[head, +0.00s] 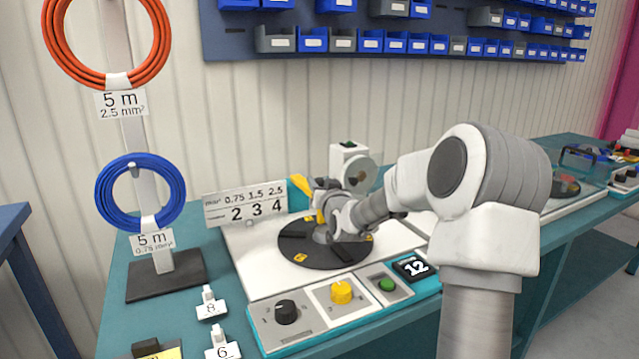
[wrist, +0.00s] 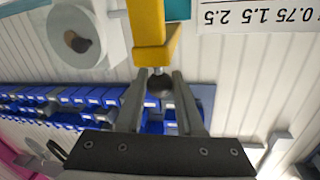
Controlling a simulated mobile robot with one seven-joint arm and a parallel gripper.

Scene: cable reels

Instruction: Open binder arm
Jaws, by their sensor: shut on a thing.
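The yellow binder arm (head: 319,214) stands at the back of the black turntable disc (head: 300,250) in the head view. In the wrist view the yellow arm (wrist: 147,30) comes down from the top and ends in a small dark ball knob (wrist: 158,85). My gripper (wrist: 160,82) is shut on this knob, with one finger on each side. In the head view my gripper (head: 322,184) is at the top of the yellow arm, and my wrist hides part of it and the disc.
A white sign (head: 245,203) with numbers stands left of the disc. A front panel carries a black knob (head: 286,311), a yellow knob (head: 341,291) and a green button (head: 387,284). A white device (head: 349,160) stands behind. Blue cable (head: 141,192) hangs at left.

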